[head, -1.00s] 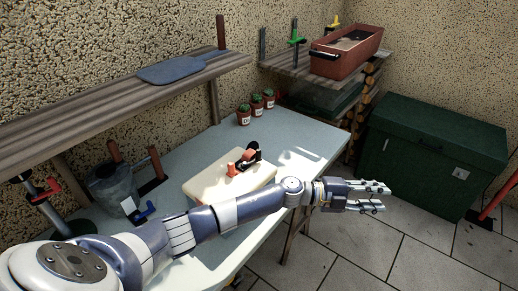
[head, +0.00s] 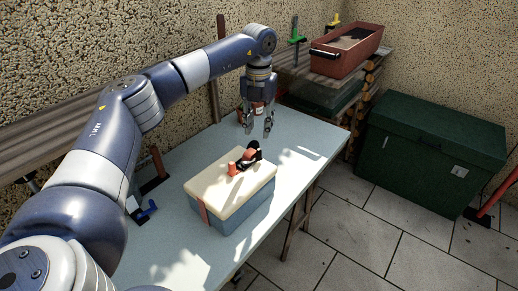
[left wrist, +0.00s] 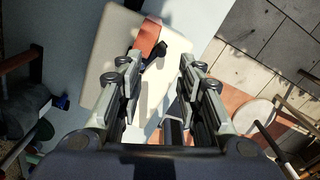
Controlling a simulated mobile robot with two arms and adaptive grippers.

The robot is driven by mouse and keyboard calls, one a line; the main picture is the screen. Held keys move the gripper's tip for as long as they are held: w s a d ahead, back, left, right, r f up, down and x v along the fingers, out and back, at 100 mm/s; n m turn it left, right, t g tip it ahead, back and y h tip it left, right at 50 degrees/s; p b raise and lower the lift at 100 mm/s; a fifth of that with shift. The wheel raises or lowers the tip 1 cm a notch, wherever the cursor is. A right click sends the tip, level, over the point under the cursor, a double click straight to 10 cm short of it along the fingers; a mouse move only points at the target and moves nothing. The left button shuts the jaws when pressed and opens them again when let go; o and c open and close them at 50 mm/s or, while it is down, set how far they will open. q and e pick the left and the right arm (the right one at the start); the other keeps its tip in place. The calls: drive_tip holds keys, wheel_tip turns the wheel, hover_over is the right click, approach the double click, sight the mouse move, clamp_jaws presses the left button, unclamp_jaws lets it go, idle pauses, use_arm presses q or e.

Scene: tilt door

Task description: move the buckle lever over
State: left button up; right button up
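The buckle lever (head: 254,146) is a small black piece with an orange strap end (head: 237,167) beside it, on the cream lid of a blue-grey box (head: 230,182). The box stands on the table. In the left wrist view the orange strap (left wrist: 148,36) and the dark buckle (left wrist: 157,50) lie on the lid, beyond the fingers. My left gripper (head: 257,130) points down, open and empty, above and behind the buckle in the head view. It also shows open in the left wrist view (left wrist: 157,90). My right gripper is not in view.
A wooden shelf (head: 50,135) runs along the left wall. A green chest (head: 430,150) stands on the floor at right. The table (head: 300,150) is clear right of the box.

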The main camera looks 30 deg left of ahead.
sight(259, 150)
use_arm(q)
wheel_tip(259, 150, down, 10)
drive_tip(key=shift+r+p, duration=0.25)
drive_tip(key=shift+p, duration=0.7)
drive_tip(key=shift+c, duration=0.4)
clamp_jaws()
